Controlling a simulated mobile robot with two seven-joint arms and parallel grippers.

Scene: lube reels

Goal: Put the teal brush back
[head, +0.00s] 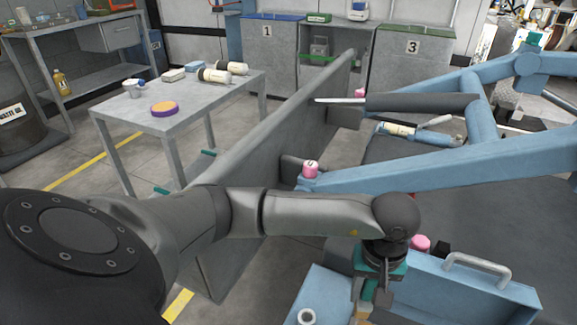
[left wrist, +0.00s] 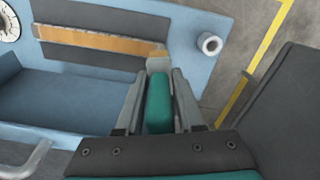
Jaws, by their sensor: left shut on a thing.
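My left gripper (head: 372,287) is above the blue tray (head: 450,280) at the bottom right of the head view. Its two fingers are shut on the teal brush (left wrist: 158,103), which shows between them in the left wrist view. The brush has a pale end pointing away from the gripper, close to the end of an orange-brown strip on the tray. I cannot tell whether the brush touches the tray. In the head view, the wrist and fingers hide most of the brush. My right gripper is not in view.
The tray has a grey handle (head: 478,268) and a pale ring-shaped piece (head: 306,316) at its edge. A long grey panel (head: 270,130) and blue machine arms (head: 420,165) stand beyond. A metal table (head: 190,105) holds several small items.

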